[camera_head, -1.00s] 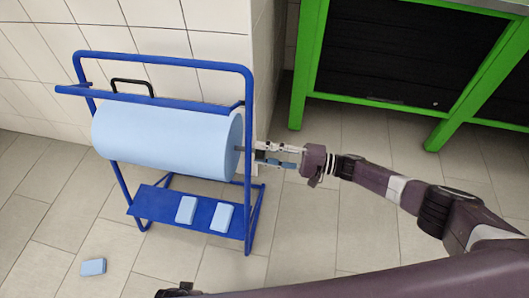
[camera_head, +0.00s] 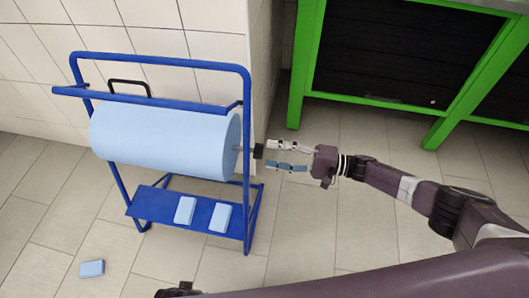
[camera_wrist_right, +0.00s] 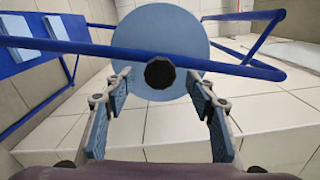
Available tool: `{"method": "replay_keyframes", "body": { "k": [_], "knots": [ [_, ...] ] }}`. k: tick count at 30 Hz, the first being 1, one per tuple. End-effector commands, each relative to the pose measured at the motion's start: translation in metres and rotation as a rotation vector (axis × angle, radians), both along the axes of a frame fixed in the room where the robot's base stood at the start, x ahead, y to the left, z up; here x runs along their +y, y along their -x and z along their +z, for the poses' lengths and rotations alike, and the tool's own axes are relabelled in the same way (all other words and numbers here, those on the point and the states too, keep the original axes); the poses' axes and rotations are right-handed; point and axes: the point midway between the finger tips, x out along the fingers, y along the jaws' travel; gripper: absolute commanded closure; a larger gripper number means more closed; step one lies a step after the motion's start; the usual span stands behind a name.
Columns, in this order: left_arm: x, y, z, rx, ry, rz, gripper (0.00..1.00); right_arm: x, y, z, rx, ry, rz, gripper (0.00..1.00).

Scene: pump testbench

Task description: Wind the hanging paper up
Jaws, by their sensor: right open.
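A light blue paper roll (camera_head: 165,140) lies across a blue tubular stand (camera_head: 245,95). Its paper looks wound on the roll, and I see no loose sheet hanging from it. A black knob (camera_head: 258,151) sits on the shaft at the roll's right end. In the right wrist view the knob (camera_wrist_right: 160,72) shows in front of the round roll end (camera_wrist_right: 160,35). My right gripper (camera_head: 272,155) is open and empty, just to the right of the knob and apart from it. In the right wrist view its fingers (camera_wrist_right: 158,85) stand either side of the knob's line.
Two light blue packs (camera_head: 185,210) lie on the stand's lower shelf (camera_head: 150,200). Another pack (camera_head: 92,268) lies on the floor at lower left. A tiled wall stands behind the stand. A green-framed bench (camera_head: 305,60) stands at upper right. The floor right of the stand is clear.

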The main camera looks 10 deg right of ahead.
Motion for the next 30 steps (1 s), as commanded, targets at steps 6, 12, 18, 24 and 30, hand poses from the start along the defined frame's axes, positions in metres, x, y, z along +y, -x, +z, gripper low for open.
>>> {"method": "replay_keyframes", "body": {
  "k": [6, 12, 18, 24, 30],
  "knots": [
    [0.001, 0.001, 0.000, 0.001, -0.001, 0.000, 0.60, -0.047, 0.014, -0.001, 0.001, 0.004, -0.003, 0.49],
    [0.001, 0.001, 0.000, 0.001, -0.001, -0.001, 0.60, -0.071, 0.023, -0.001, 0.001, 0.002, -0.003, 0.49],
    [0.001, 0.001, 0.000, 0.001, -0.001, -0.001, 0.60, -0.078, 0.025, 0.000, 0.000, 0.000, 0.000, 0.49],
    [0.001, 0.001, 0.000, 0.001, -0.001, -0.001, 0.60, -0.078, 0.025, 0.000, 0.000, 0.000, -0.001, 0.49],
    [0.001, 0.001, 0.000, 0.001, -0.002, -0.001, 0.60, -0.077, 0.025, 0.000, 0.000, 0.000, -0.001, 0.49]
  ]
}}
